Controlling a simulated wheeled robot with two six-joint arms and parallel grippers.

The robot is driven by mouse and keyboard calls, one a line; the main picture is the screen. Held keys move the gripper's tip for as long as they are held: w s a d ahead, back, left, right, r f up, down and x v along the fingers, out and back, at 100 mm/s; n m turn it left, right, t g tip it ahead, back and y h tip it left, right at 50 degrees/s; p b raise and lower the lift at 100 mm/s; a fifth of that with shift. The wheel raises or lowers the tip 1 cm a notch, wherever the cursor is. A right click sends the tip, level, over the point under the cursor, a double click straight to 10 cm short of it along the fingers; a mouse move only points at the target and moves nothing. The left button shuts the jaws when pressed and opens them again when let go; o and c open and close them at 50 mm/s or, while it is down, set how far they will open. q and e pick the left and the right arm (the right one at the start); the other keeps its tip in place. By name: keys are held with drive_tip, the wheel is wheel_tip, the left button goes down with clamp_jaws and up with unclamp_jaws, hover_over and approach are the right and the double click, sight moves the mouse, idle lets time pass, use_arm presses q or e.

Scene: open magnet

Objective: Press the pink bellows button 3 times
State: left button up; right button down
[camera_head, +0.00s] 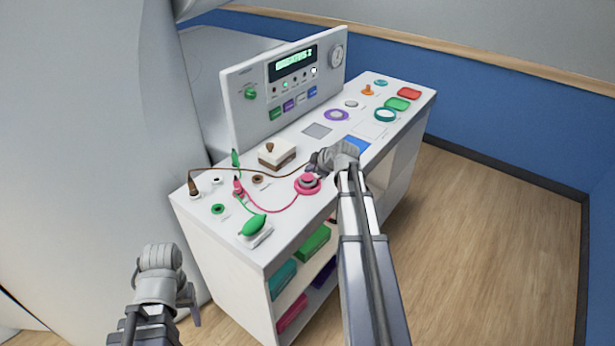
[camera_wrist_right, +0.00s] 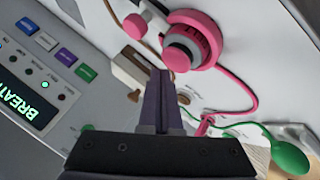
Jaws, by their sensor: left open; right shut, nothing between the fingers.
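The pink bellows button (camera_head: 307,186) is a round pink ring with a grey and pink middle, on the white cart top. It shows large at the top of the right wrist view (camera_wrist_right: 190,47), with a pink cord running from it. My right gripper (camera_head: 314,163) is shut and empty. Its fingertips (camera_wrist_right: 162,75) appear beside the button in the right wrist view, with no clear contact; the height gap cannot be told. In the head view my right gripper partly covers the button's far side. My left gripper (camera_head: 188,306) is open and empty, low and left of the cart.
A console with a lit display (camera_head: 292,66) stands along the cart's back. A brown-and-white block (camera_head: 277,153) and a green bulb (camera_head: 252,225) lie near the button. Cords cross the cart top (camera_head: 260,257). Wooden floor is free to the right.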

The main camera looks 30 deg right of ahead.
sight(310, 177)
drive_tip(key=shift+f, duration=0.15)
drive_tip(key=shift+f+b, duration=0.25)
drive_tip(key=shift+b, duration=0.1)
drive_tip(key=shift+f+b, duration=0.6)
drive_tip(key=shift+b, duration=0.05)
idle(0.6)
drive_tip(key=shift+r, duration=0.1)
drive_tip(key=shift+r+p, duration=0.95)
drive_tip(key=shift+p, duration=0.1)
wheel_tip(310, 177, up, 5)
drive_tip(key=p, duration=0.5)
